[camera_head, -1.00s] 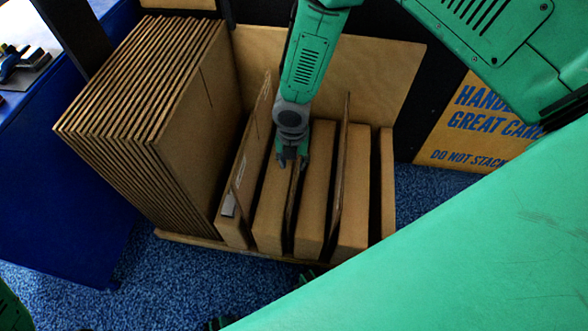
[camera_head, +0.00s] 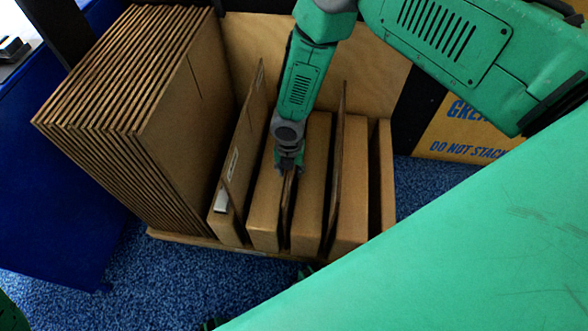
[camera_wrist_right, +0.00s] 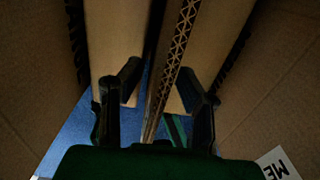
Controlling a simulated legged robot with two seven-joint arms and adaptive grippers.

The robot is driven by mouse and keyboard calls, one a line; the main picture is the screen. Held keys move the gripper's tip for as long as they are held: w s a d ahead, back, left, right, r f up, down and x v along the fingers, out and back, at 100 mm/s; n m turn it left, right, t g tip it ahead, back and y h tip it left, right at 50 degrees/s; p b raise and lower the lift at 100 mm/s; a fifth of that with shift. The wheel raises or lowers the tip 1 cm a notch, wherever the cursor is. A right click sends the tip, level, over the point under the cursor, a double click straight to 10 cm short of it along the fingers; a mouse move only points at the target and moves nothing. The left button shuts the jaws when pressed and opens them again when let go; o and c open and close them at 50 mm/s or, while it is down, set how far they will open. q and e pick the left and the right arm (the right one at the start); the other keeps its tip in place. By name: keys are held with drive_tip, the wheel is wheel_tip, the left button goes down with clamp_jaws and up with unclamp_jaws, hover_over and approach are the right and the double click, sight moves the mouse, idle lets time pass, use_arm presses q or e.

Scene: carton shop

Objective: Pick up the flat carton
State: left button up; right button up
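A thin brown flat carton (camera_head: 287,207) stands on edge between two thicker cartons in the wooden rack (camera_head: 190,238). My right gripper (camera_head: 289,168) is at its upper edge, pointing down. In the right wrist view, the flat carton's corrugated edge (camera_wrist_right: 172,62) runs between the two dark fingers of my right gripper (camera_wrist_right: 157,92). The fingers are apart, with visible gaps to the carton on both sides. The lower part of the flat carton is hidden between its neighbours. My left gripper cannot be made out.
A thick stack of flat cartons (camera_head: 125,115) fills the rack's left side. Thicker cartons (camera_head: 312,190) and other thin upright sheets (camera_head: 338,165) stand close beside my right gripper. A wooden back panel (camera_head: 375,75) rises behind; a yellow sign (camera_head: 455,135) is at right.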

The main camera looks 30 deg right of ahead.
clamp_jaws()
wheel_tip(320, 180, up, 57)
drive_tip(key=p, duration=3.8)
drive_tip(key=shift+p, duration=0.3)
